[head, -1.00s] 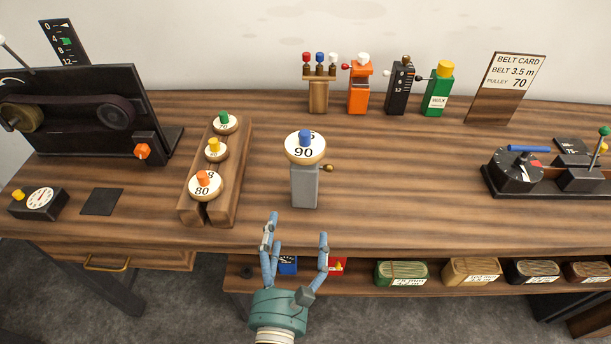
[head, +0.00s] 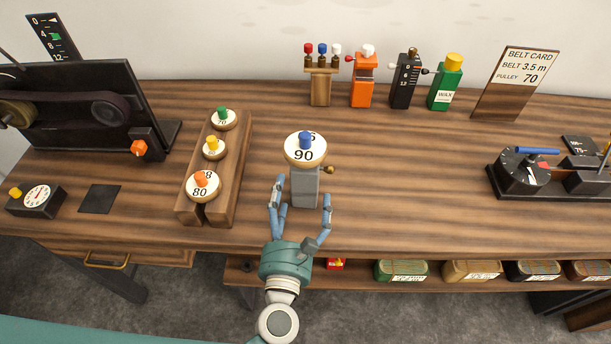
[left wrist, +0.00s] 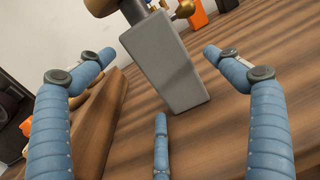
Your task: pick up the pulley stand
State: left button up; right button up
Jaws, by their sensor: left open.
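The pulley stand (head: 305,187) is a grey block post on the workbench with a brass side knob. A round pulley (head: 304,152) marked 90 with a blue knob sits on its top. My left gripper (head: 300,196) is open, with its blue fingers on either side of the post's lower part in the head view. In the left wrist view the grey post (left wrist: 165,62) stands ahead between the open fingers (left wrist: 155,65), apart from them. The top of the stand is cut off there. My right gripper is not in view.
A wooden rack (head: 234,185) with three pulleys stands close to the left. Behind are an orange device (head: 362,92), a black one (head: 404,85) and a green wax bottle (head: 445,85). The bench (head: 400,190) right of the stand is clear.

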aim_at(299, 149)
pick_arm(q)
jog(key=w, duration=0.1)
jog(key=w+p, duration=0.1)
jog(key=w, duration=0.1)
jog(key=w+p, duration=0.1)
jog(key=shift+w+d+r, duration=0.2)
jog(key=shift+r, duration=0.05)
jog(key=shift+w+f, duration=0.2)
jog(key=shift+w, duration=0.35)
jog(key=shift+s, duration=0.1)
jog(key=c, duration=1.6)
jog(key=shift+r, duration=0.25)
jog(key=shift+c, duration=2.1)
notch_tip(299, 149, up, 10)
jog(key=p, duration=0.9)
jog(key=shift+f, duration=0.1)
